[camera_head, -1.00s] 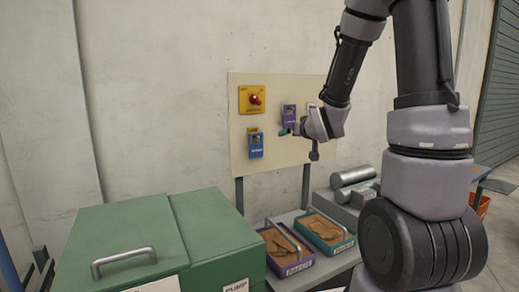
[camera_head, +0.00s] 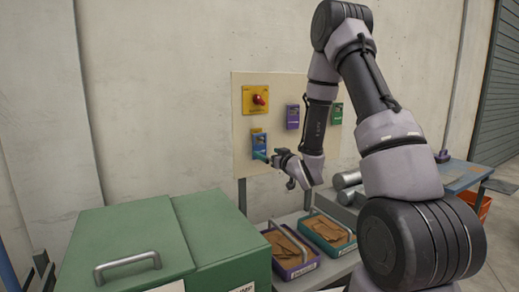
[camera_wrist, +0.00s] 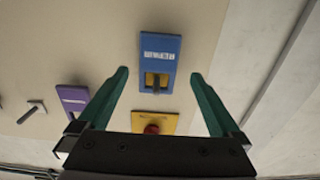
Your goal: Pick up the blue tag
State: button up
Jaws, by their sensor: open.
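The blue tag (camera_head: 259,138) hangs on the beige board, below the yellow plate. It also shows in the wrist view (camera_wrist: 159,48) as a blue plate with a white label and a dark peg through a yellowish opening. My gripper (camera_head: 262,156) is open and empty, with its teal fingers pointing at the board by the tag's lower part. In the wrist view, my gripper's two fingertips (camera_wrist: 158,75) appear apart, one on each side of the tag's peg end. I cannot tell how far they are from the tag.
The beige board (camera_head: 275,100) also holds a yellow plate with a red knob (camera_head: 256,99), a purple tag (camera_head: 292,117) and a green tag (camera_head: 336,113). Below stand a green box (camera_head: 130,240), a purple tray (camera_head: 290,272) and a teal-edged tray (camera_head: 330,252).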

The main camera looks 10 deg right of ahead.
aim_at(260, 147)
jog(key=x, duration=0.5)
jog(key=shift+w+r, duration=0.15)
jog(key=shift+c, duration=0.3)
jog(key=c, duration=1.2)
jog(key=shift+r, duration=0.2)
